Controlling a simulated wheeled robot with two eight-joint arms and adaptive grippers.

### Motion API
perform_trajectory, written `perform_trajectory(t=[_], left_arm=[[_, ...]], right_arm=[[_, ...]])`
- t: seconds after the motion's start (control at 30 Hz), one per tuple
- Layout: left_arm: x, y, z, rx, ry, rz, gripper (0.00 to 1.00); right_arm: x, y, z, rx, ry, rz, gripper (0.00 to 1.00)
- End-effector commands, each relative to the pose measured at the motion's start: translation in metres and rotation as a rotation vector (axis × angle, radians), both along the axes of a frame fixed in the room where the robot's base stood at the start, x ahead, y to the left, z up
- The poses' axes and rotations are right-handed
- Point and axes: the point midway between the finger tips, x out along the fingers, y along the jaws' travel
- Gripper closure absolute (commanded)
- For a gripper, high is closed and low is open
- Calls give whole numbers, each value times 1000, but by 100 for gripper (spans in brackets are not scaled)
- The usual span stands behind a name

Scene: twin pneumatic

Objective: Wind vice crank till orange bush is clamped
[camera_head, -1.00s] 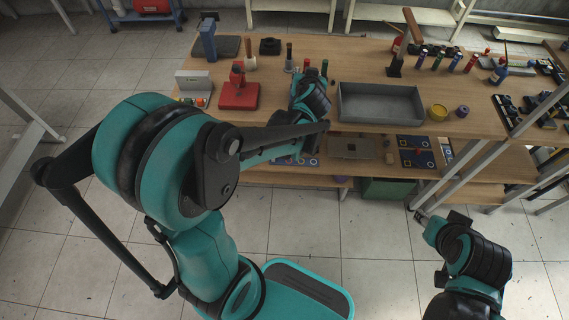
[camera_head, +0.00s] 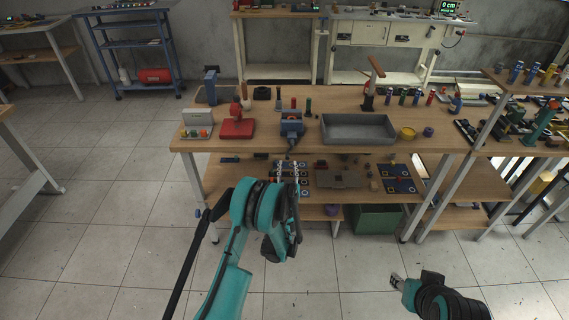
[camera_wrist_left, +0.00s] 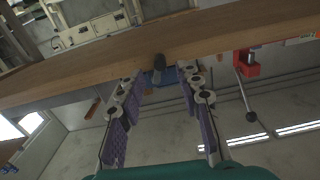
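The blue vice (camera_head: 292,124) stands at the front edge of the workbench, with its dark crank (camera_head: 290,146) at the front. In the left wrist view the blue vice (camera_wrist_left: 168,76) and a dark crank knob (camera_wrist_left: 159,62) show between and beyond my fingers. My left gripper (camera_head: 286,168) is in front of and below the bench edge. In its wrist view the left gripper (camera_wrist_left: 160,84) is open and empty, its purple pads wide apart, and not touching the crank. I cannot make out the orange bush. My right gripper (camera_head: 397,282) hangs low at right, away from the bench.
A red device (camera_head: 237,127) stands left of the vice; its dangling lever shows in the wrist view (camera_wrist_left: 249,100). A grey tray (camera_head: 358,142) lies to the right. A lower shelf with a blue board (camera_head: 398,186) is beneath. The floor in front is clear.

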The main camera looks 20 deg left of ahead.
Motion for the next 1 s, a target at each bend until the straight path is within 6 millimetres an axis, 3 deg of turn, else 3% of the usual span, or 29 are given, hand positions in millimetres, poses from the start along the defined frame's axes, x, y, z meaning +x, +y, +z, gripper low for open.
perform_trajectory(t=[0.3,0.7,0.83,1.0], left_arm=[[48,15,-2,0,1,2,65],[58,17,1,0,1,1,65],[58,17,1,0,1,1,97],[58,18,1,0,1,2,100]], right_arm=[[0,0,-16,0,0,0,60],[0,0,-18,0,0,0,60],[0,0,-18,0,0,0,60],[0,0,-18,0,0,0,60]])
